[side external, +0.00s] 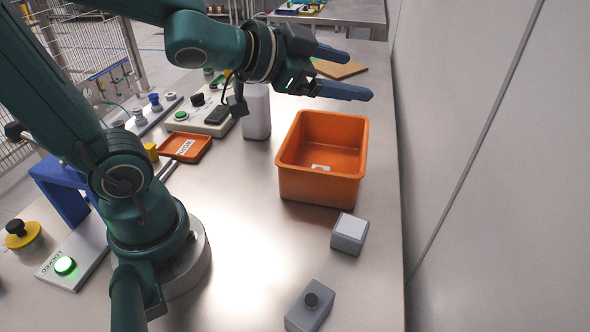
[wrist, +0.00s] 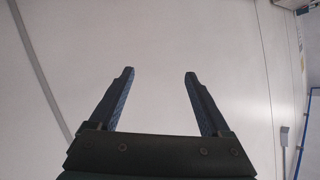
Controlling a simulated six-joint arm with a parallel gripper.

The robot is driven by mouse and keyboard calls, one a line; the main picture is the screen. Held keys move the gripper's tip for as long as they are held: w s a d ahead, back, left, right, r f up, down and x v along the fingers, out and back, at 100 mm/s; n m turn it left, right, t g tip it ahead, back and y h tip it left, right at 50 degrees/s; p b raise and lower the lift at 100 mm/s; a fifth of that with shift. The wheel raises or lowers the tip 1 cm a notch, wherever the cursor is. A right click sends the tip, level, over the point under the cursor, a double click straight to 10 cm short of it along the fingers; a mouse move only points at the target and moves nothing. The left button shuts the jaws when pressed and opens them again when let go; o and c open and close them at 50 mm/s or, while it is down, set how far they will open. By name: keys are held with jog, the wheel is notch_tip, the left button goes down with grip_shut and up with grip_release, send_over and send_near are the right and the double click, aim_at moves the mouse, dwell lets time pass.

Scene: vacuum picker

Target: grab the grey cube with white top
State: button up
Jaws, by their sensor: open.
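The grey cube with a white top (side external: 350,234) sits on the metal table in the side view, just in front of the orange bin and near the table's right edge. My gripper (side external: 358,74) is open and empty, raised above the table behind the bin, with its fingers pointing right. It is well away from the cube. In the wrist view my gripper (wrist: 160,75) shows two spread fingers with nothing between them, facing a plain pale surface. The cube is not in the wrist view.
An orange bin (side external: 318,190) with a small white item inside stands behind the cube. A grey block with a dark knob (side external: 310,306) lies in front. A white container (side external: 256,112), an orange tray (side external: 186,147) and control boxes stand left. A wall (side external: 490,190) rises along the right.

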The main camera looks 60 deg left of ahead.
jog(key=w+d+f+m+g+h, duration=0.1)
jog(key=d+f+m+g+h, duration=0.1)
jog(key=d+f+m+h, duration=0.35)
jog(key=m+g+h, duration=0.1)
jog(key=g+h, duration=0.3)
jog(key=g, duration=0.1)
send_over(344, 224)
jog(key=f, duration=0.8)
jog(key=shift+w+d+f, duration=0.15)
jog(key=shift+d+f, duration=0.05)
jog(key=shift+d, duration=0.15)
jog(key=shift+a+f+n, duration=0.2)
jog(key=shift+f+n, duration=0.05)
jog(key=shift+f, duration=3.8)
jog(key=shift+x, duration=1)
jog(key=shift+w+d+f, duration=0.15)
jog(key=shift+w+d, duration=0.05)
jog(key=shift+d, duration=0.2)
